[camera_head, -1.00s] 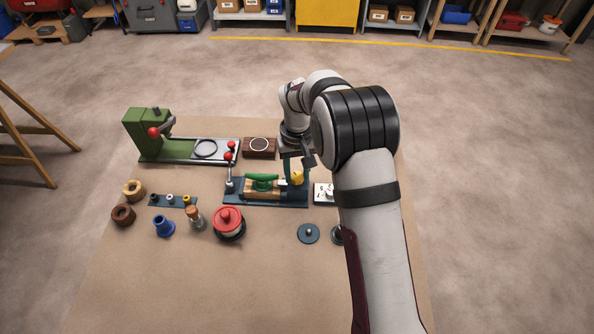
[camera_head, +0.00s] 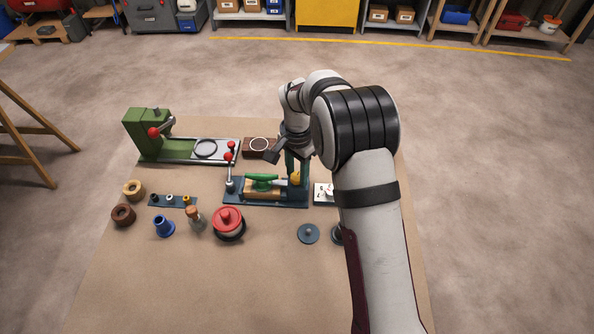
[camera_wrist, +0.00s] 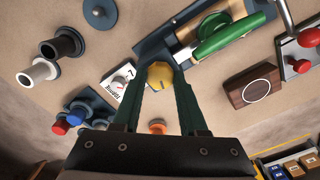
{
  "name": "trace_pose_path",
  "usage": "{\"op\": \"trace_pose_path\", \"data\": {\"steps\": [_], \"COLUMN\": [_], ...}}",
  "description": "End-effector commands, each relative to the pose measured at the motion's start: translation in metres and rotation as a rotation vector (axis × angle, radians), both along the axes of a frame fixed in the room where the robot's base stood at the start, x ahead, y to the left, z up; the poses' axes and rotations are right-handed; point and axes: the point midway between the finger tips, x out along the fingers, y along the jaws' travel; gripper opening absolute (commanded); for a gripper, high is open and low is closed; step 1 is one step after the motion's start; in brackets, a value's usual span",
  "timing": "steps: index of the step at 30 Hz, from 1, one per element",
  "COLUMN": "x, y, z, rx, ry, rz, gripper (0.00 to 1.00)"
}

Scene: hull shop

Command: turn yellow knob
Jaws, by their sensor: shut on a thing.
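The yellow knob (camera_wrist: 166,79) sits at one end of a dark blue fixture base, and a dark line shows across its face in the wrist view. My gripper (camera_wrist: 162,88) is shut on the knob, with one green finger at each side of it. In the head view the knob (camera_head: 294,179) is partly hidden by my gripper (camera_head: 297,176), which comes down on it from above. The fixture (camera_head: 265,200) holds a wooden block and a green handled part (camera_head: 262,182) next to the knob.
A red-knobbed lever (camera_head: 230,160) stands at the fixture's left end. A dark wooden block with a white ring (camera_wrist: 251,87) lies behind it. A white dial plate (camera_wrist: 116,90) is close to the knob. A red-lidded pot (camera_head: 228,222) stands in front. Bare table lies at the front.

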Motion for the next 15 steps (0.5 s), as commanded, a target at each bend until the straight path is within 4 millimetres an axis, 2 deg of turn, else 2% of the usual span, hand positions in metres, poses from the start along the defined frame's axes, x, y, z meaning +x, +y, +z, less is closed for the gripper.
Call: {"op": "trace_pose_path", "data": {"steps": [15], "x": [-0.0007], "y": [0.0002], "z": [0.0005], "rx": [0.000], "ry": [0.002], "rz": [-0.468], "gripper": [0.00]}}
